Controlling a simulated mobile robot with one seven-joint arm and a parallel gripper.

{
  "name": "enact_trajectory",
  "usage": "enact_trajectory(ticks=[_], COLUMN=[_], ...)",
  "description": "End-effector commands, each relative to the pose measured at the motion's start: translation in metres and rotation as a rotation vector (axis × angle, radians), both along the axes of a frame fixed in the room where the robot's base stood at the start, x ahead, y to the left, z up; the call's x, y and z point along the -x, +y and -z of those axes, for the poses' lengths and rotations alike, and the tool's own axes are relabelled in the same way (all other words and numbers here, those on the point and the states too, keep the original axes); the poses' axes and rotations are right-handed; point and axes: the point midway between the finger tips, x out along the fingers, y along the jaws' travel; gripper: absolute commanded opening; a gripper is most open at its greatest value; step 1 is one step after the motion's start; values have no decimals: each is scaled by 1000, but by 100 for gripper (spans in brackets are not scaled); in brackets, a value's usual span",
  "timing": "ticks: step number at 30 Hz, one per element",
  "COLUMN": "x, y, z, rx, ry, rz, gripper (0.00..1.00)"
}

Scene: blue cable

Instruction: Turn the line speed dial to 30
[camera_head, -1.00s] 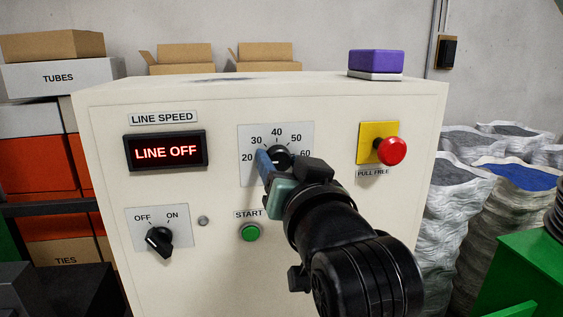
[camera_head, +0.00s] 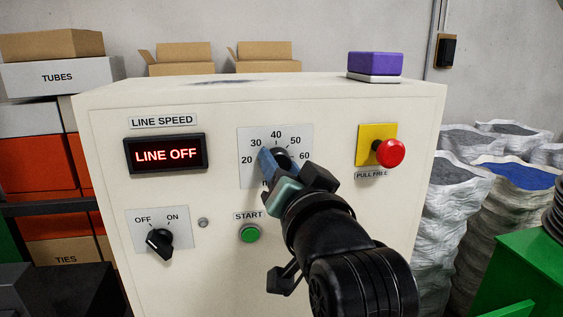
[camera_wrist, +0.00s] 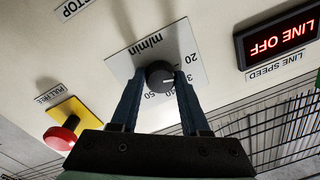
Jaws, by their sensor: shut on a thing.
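The line speed dial (camera_wrist: 160,75) is a dark round knob on a white scale plate (camera_head: 247,172) marked in m/min. In the wrist view, my gripper (camera_wrist: 158,82) is shut on the dial, with one blue finger on each side of it. A pale mark on the knob points roughly toward the 20–30 side; its exact reading is hard to tell. In the head view, my gripper (camera_head: 278,160) partly covers the knob and the lower scale. The display (camera_head: 166,154) reads LINE OFF.
The OFF/ON switch (camera_head: 159,241) and green START button (camera_head: 250,234) sit below on the cream cabinet. A red stop button (camera_head: 390,153) on a yellow plate juts out right of the dial. A purple-topped block (camera_head: 375,63) lies on top. White sacks (camera_head: 455,205) stand at right.

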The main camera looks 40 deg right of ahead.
Motion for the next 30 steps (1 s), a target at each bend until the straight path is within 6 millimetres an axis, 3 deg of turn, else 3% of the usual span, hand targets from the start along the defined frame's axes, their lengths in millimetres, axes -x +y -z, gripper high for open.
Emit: enact_trajectory(ticks=[15, 30], x=[0, 0], y=[1, 0], z=[0, 0], rx=[-332, -432], ry=[-204, -266], rz=[-1, 0], gripper=[0, 0])
